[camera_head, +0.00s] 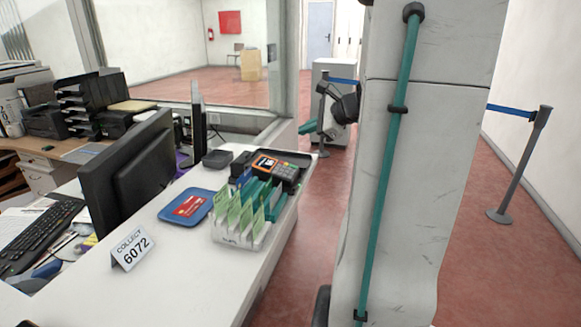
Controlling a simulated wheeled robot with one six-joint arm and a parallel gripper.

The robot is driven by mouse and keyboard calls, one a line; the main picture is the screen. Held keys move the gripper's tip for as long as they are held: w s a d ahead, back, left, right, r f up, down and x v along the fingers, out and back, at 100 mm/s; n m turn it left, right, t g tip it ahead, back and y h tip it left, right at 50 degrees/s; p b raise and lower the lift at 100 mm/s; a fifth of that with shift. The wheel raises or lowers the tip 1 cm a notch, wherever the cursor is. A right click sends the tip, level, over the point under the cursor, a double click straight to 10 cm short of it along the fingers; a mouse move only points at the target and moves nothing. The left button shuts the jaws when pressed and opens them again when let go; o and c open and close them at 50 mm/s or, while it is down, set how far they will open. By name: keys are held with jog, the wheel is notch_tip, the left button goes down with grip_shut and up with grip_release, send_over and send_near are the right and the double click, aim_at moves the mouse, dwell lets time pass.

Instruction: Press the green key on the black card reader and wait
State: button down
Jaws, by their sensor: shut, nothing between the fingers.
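The black card reader (286,172) lies on the white counter, near its far right corner. Its screen is lit orange, and its small keys face up. The green key is too small to pick out with certainty. My gripper is not in view. Nothing is seen touching the reader.
A white rack of green cards (238,234) stands just in front of the reader. A blue tray (174,218) with a red card, a "COLLECT 6072" sign (132,250) and a monitor (128,172) are to the left. A belt post (520,165) stands on the right.

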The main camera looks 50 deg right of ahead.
send_near(288, 164)
jog(key=shift+w+a+f, duration=0.1)
jog(key=shift+w+f, duration=0.1)
jog(key=shift+w, duration=0.55)
jog(key=shift+w+a+f, duration=0.1)
jog(key=shift+w+f, duration=0.15)
jog(key=shift+w, duration=0.5)
jog(key=shift+w+f, duration=0.2)
jog(key=shift+w, duration=0.55)
dwell(0.5)
jog(key=shift+f, duration=0.4)
jog(key=shift+w+a+f, duration=0.1)
jog(key=shift+f, duration=0.15)
dwell(0.4)
jog(key=shift+r, duration=0.7)
jog(key=shift+s+d+r, duration=0.1)
jog(key=shift+s+r, duration=0.1)
jog(key=shift+r, duration=0.6)
jog(key=shift+s+d+r, duration=0.1)
jog(key=shift+s+r, duration=0.15)
jog(key=shift+r, duration=0.55)
jog(key=shift+s+d+r, duration=0.1)
jog(key=shift+s+r, duration=0.1)
jog(key=shift+r, duration=0.65)
